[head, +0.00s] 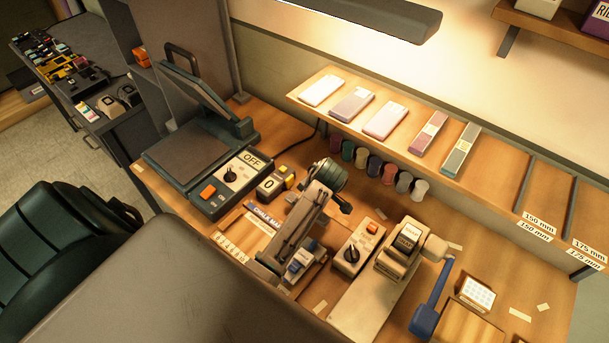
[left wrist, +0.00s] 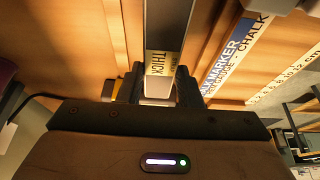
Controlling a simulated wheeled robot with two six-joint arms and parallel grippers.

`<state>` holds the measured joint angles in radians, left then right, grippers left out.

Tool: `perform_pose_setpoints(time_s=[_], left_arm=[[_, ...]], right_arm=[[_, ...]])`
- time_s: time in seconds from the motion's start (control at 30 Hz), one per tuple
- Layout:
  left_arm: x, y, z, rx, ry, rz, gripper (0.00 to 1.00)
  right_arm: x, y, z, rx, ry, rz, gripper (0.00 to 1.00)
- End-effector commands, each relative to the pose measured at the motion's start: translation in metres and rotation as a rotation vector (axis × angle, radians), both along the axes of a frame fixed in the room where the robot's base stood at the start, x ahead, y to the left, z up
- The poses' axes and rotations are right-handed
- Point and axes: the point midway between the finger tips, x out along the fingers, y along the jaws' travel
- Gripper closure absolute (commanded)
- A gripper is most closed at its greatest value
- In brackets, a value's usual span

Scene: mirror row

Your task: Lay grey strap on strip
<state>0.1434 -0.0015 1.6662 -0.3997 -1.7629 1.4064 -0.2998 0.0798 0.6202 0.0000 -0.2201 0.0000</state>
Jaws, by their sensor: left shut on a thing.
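My left gripper (left wrist: 161,88) is shut on a grey strap (left wrist: 169,25) in the left wrist view. The strap runs away from the fingers to the top edge and has a yellow label reading THICK near the fingertips. I cannot make out this gripper in the head view. Two bare dark strips lie on the wall shelf at the right: one (head: 525,183) beside the 150 mm tag, one (head: 570,206) beside the 175 mm tag. I cannot tell which strip the task means. My right gripper is not in view.
Several flat pieces, including a purple one (head: 428,133) and a grey one (head: 460,150), lie along the shelf (head: 500,170). Below stand several spools (head: 375,167), a machine with an OFF sign (head: 205,165) and a grey tool (head: 300,225). A lamp (head: 360,15) hangs above.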

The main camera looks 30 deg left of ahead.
Motion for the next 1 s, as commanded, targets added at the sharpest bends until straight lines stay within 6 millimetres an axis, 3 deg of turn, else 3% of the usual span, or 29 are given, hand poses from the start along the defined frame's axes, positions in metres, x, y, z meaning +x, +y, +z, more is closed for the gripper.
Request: perform_pose_setpoints(time_s=[0.33,0.73,0.77,0.8,0.87,1.0], left_arm=[[0.0,0.0,-0.041,-0.001,0.0,-0.001,0.95],[0.0,0.0,-0.049,-0.001,-0.001,0.0,0.95],[0.0,0.0,-0.048,-0.001,-0.002,-0.001,0.64],[0.0,0.0,-0.048,-0.001,-0.002,-0.001,0.56],[0.0,0.0,-0.048,-0.001,-0.002,-0.001,0.46],[0.0,0.0,-0.048,-0.001,-0.002,-0.001,0.46]], right_arm=[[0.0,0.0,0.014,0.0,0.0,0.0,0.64],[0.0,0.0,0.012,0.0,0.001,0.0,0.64],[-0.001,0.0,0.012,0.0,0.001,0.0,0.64],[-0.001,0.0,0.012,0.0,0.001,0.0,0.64],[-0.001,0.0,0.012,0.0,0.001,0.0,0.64],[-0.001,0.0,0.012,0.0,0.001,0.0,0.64]])
